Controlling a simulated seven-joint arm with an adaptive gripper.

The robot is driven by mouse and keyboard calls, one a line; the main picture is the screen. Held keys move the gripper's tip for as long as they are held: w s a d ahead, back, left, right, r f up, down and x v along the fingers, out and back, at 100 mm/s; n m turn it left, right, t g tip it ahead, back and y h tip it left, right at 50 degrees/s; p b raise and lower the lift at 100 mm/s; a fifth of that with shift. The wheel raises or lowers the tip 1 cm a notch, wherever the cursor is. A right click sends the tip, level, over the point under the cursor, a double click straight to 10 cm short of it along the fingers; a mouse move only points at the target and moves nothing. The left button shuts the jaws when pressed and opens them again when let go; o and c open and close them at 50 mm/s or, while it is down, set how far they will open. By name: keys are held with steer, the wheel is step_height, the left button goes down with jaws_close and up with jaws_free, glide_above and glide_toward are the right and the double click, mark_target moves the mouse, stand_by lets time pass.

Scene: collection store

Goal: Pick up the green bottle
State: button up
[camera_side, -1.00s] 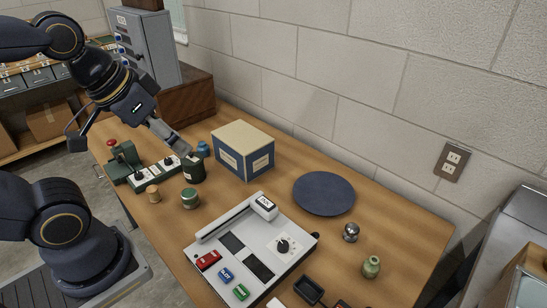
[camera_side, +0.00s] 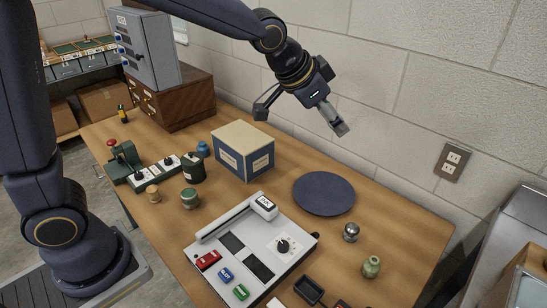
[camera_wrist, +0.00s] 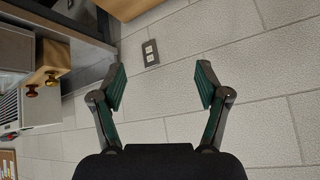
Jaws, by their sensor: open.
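A small pale green bottle (camera_side: 371,267) stands upright near the right front edge of the table in the side view. My gripper (camera_side: 338,127) is up in the air above the back of the table, well above and apart from the bottle. In the wrist view my gripper (camera_wrist: 160,88) has its two fingers spread wide with nothing between them. The bottle cannot be made out in the wrist view.
A metal knob-shaped object (camera_side: 351,232) and a dark blue plate (camera_side: 324,193) lie near the bottle. A grey console (camera_side: 250,252) and a blue box (camera_side: 243,150) stand left. The wall outlet (camera_side: 452,161) is behind. A green jar (camera_side: 190,197) is further left.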

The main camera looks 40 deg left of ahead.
steer(key=w+d+f+m+g+h, duration=0.1)
steer(key=w+d+f+m+g, duration=0.15)
steer(key=d+f, duration=0.65)
steer(key=g, duration=0.2)
glide_toward(374, 260)
steer(key=x, duration=0.7)
steer(key=shift+f, duration=0.2)
steer(key=x, duration=0.5)
steer(key=shift+w+d+f, duration=0.1)
steer(key=shift+w+f, duration=0.05)
steer(key=shift+f, duration=0.1)
steer(key=shift+c, duration=0.2)
steer(key=shift+r, duration=0.1)
steer(key=c, duration=1.3)
